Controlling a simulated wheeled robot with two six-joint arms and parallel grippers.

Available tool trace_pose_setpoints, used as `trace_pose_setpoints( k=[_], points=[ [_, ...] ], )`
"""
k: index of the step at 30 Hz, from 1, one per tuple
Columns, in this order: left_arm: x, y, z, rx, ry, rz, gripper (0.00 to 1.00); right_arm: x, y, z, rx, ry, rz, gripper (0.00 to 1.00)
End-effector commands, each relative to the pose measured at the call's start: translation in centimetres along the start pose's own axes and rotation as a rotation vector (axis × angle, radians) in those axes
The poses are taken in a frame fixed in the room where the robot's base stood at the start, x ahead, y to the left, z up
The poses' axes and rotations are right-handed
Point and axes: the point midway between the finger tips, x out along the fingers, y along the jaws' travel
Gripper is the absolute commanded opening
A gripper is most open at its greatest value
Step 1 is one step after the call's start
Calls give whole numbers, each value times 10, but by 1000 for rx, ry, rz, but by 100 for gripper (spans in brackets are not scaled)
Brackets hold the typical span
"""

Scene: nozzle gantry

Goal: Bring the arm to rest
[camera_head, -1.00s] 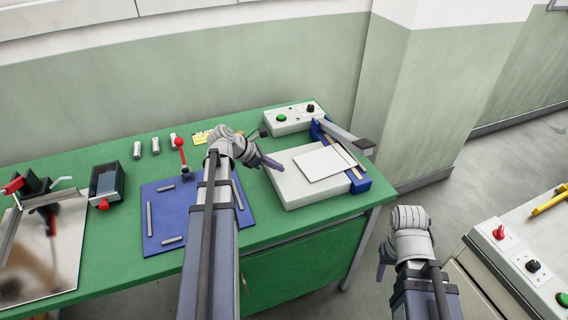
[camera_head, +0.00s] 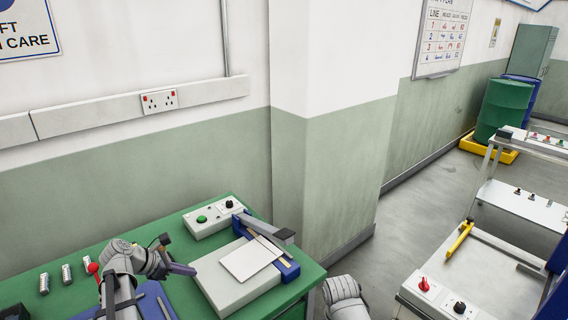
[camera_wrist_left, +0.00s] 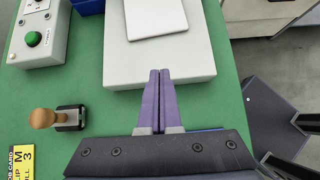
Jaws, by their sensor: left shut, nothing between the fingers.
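My left gripper (camera_head: 183,269) is over the green bench, by the left side of a pale flat box. In the left wrist view its two purple fingers (camera_wrist_left: 160,75) lie together, shut with nothing between them. Their tips overlap the near edge of the pale box (camera_wrist_left: 185,62) in that view; whether they touch it I cannot tell. Of my right arm only the rounded grey wrist (camera_head: 342,298) shows at the bottom edge of the head view. Its fingers are out of sight.
The green bench (camera_head: 60,287) carries a control box (camera_head: 213,218) with a green button and a blue-framed lever (camera_head: 270,232). A wooden-handled stamp (camera_wrist_left: 45,118) stands left of my fingers. A white bench (camera_head: 480,268) stands at right, with floor between.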

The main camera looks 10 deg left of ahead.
Motion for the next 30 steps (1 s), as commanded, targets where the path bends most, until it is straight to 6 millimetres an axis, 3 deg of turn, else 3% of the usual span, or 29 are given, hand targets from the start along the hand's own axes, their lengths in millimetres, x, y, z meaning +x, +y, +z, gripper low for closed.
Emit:
trace_pose_setpoints(
  k=[5, 9, 15, 24, 30],
  points=[
    [39, -46, 20, 290, 88, -105, 0, 0, 0, 0, 0, 0, 0, 50],
    [78, -104, 36, 682, 183, -249, 0, 0, 0, 0, 0, 0, 0, 50],
    [113, -184, 47, 1254, 274, -483, 0, 0, 0, 0, 0, 0, 0, 50],
    [132, -282, 50, 2063, 321, -875, 0, 0, 0, 0, 0, 0, 0, 50],
    [132, -317, 50, 2403, 314, -1074, 0, 0, 0, 0, 0, 0, 0, 50]
  ],
)
